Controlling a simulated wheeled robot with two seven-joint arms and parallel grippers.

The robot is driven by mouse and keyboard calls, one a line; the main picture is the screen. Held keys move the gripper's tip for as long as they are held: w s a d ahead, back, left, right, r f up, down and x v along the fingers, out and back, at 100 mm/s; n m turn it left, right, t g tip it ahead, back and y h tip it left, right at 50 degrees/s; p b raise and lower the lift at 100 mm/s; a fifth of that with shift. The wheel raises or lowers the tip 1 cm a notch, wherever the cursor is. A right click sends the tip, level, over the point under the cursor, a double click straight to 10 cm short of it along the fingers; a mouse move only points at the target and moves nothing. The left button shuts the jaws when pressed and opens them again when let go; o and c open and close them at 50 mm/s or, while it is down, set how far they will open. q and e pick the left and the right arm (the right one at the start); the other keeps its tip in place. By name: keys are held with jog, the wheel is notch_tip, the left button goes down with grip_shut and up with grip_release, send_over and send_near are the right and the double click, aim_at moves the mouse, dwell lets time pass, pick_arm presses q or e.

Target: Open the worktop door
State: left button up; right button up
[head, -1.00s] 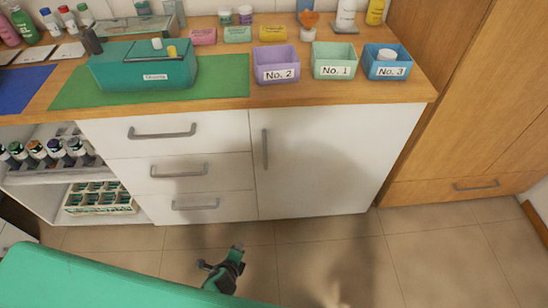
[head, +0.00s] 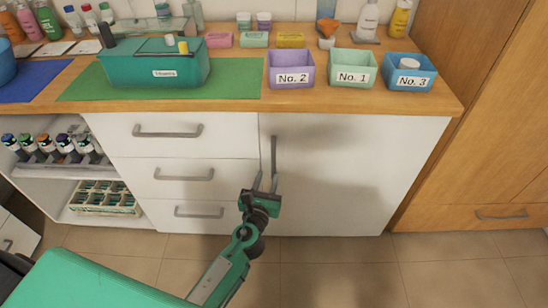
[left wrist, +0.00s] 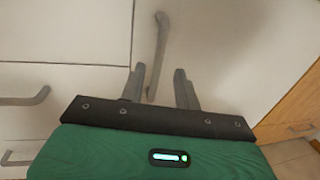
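The worktop door (head: 345,180) is a white cabinet door under the wooden worktop, right of the drawers, and it is shut. Its grey vertical handle (head: 274,155) is near the door's left edge. My left gripper (head: 265,181) is just below and in front of the handle's lower end, fingers pointing up. In the left wrist view the fingers (left wrist: 159,85) are apart, with the lower end of the handle (left wrist: 158,60) appearing between or just beyond them. I cannot tell whether they touch it. My right gripper is not in view.
Several drawers (head: 200,178) with horizontal handles lie left of the door. On the worktop (head: 430,103) stand purple (head: 290,72), green (head: 350,73) and blue (head: 420,76) boxes and a teal case (head: 150,68). A wooden cabinet (head: 490,150) stands at right. The floor in front is clear.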

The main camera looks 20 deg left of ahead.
aim_at(273, 160)
pick_arm(q)
jog(key=w, duration=0.9)
jog(key=shift+w+a, duration=0.15)
jog(key=shift+a, duration=0.25)
grip_shut()
